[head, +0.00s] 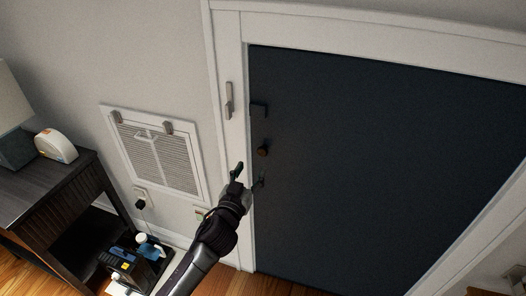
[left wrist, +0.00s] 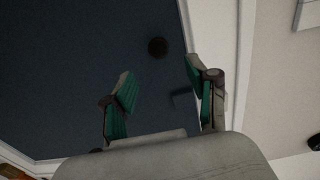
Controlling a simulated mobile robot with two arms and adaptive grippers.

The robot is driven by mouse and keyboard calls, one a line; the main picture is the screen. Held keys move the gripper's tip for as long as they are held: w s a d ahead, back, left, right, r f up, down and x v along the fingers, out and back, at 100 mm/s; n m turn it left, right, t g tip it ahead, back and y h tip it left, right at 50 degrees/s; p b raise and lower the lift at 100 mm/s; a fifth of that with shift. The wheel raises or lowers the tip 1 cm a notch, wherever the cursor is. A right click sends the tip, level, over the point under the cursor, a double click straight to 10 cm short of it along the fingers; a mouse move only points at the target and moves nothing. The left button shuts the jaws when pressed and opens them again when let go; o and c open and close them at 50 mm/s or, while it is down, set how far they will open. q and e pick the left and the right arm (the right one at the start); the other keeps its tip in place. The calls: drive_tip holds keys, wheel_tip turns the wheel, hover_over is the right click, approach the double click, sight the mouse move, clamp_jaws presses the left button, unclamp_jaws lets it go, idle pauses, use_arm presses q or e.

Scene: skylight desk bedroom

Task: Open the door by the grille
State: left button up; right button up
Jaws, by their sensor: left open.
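The dark navy door (head: 380,170) stands shut in its white frame, at the right of the head view. It also fills the left of the left wrist view (left wrist: 60,70). A round brown knob (head: 263,150) sits near its left edge, with a dark bracket (head: 258,109) above it. The white grille (head: 160,155) is on the wall left of the door. My left gripper (head: 248,176) is open and empty, just below the knob in the head view. In the left wrist view the knob (left wrist: 157,47) shows beyond the fingertips, apart from them. My right gripper is out of view.
A light metal fitting (head: 229,98) is on the door frame. A dark wooden cabinet (head: 55,200) with a lamp (head: 12,110) and a white device (head: 56,145) stands left. A strip of wood floor shows below the door.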

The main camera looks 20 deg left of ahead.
sight(262, 152)
use_arm(q)
drive_tip(key=w, duration=1)
drive_tip(key=shift+d, duration=0.25)
clamp_jaws()
